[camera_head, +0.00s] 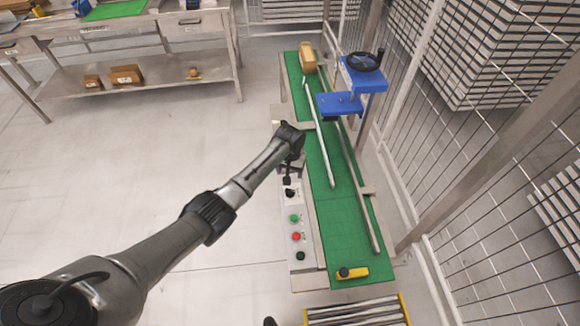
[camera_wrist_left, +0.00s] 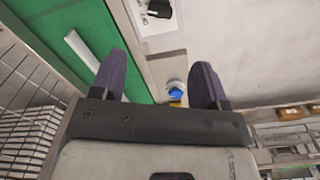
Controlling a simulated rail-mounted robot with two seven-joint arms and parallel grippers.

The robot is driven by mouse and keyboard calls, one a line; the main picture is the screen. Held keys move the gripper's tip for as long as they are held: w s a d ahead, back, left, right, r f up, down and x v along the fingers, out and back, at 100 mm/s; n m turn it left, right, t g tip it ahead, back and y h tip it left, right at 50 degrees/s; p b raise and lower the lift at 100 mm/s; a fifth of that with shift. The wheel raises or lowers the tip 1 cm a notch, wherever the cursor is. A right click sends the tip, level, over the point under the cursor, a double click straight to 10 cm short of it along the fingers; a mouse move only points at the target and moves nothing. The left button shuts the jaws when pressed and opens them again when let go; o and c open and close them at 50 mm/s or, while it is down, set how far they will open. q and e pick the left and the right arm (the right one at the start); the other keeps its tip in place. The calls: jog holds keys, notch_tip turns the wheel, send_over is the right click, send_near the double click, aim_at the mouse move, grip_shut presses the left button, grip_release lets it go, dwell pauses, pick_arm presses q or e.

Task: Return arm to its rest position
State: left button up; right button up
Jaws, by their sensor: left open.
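My left arm reaches in from the lower left in the head view, and its gripper (camera_head: 287,170) is over the near-left edge of the green conveyor (camera_head: 343,225). In the left wrist view the two dark fingers of this gripper (camera_wrist_left: 164,85) stand apart with nothing held between them. The conveyor edge and a small blue knob (camera_wrist_left: 175,91) show beyond the gap. My right gripper is not in view.
A control panel (camera_head: 299,263) with buttons lines the conveyor's left side. A blue machine (camera_head: 362,78) with a black handwheel and a cardboard box (camera_head: 307,57) are at the far end. A yellow part (camera_head: 352,274) lies at the near end. Wire fencing (camera_head: 480,190) stands right; open floor lies left.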

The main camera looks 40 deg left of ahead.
pick_arm(q)
jog(key=shift+r, duration=0.3)
dwell(0.5)
